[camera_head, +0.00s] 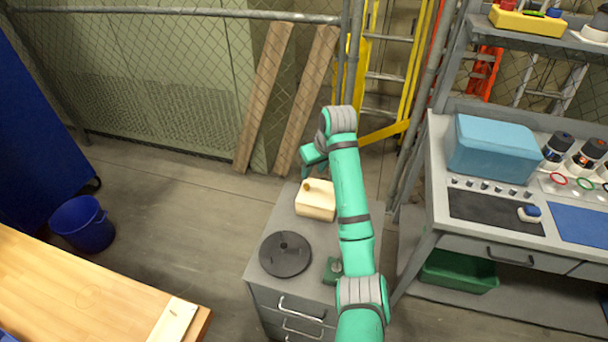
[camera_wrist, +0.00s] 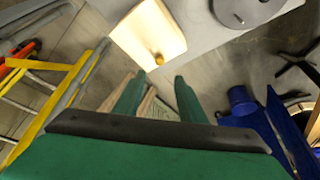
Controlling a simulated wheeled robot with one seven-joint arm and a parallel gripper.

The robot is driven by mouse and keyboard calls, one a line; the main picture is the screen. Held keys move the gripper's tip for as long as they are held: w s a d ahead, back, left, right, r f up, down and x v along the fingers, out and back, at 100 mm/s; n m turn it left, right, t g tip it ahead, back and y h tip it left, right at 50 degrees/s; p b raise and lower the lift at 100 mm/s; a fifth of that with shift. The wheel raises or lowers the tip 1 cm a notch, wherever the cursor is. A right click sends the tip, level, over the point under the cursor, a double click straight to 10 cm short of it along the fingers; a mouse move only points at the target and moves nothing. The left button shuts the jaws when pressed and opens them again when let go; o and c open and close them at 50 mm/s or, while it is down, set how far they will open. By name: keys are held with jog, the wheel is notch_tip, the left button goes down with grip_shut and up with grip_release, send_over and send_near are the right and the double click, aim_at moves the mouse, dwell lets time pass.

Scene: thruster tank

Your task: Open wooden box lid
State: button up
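A pale wooden box (camera_head: 318,204) sits on the top of a grey drawer cabinet (camera_head: 280,215). A small brown knob (camera_head: 306,187) shows on the box near its far left edge. The lid appears shut. In the wrist view the box (camera_wrist: 146,36) is ahead of my gripper, with its knob (camera_wrist: 159,59) at the near edge. My gripper (camera_wrist: 160,80) is open and empty, its two green fingers apart and pointing toward the knob, with no contact visible. In the head view my gripper (camera_head: 309,166) is just beyond the box, partly hidden by my arm.
A dark round disc (camera_head: 285,254) and a small green object (camera_head: 333,270) share the cabinet top. Wooden planks (camera_head: 307,100) lean on the fence behind. A workbench (camera_head: 432,190) with a blue container (camera_head: 493,148) stands on the right.

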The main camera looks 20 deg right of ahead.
aim_at(307, 185)
jog(key=x, duration=1)
jog(key=shift+s+f, duration=0.15)
jog(key=shift+f, duration=0.05)
jog(key=shift+c, duration=0.2)
jog(key=shift+d, duration=0.1)
grip_shut()
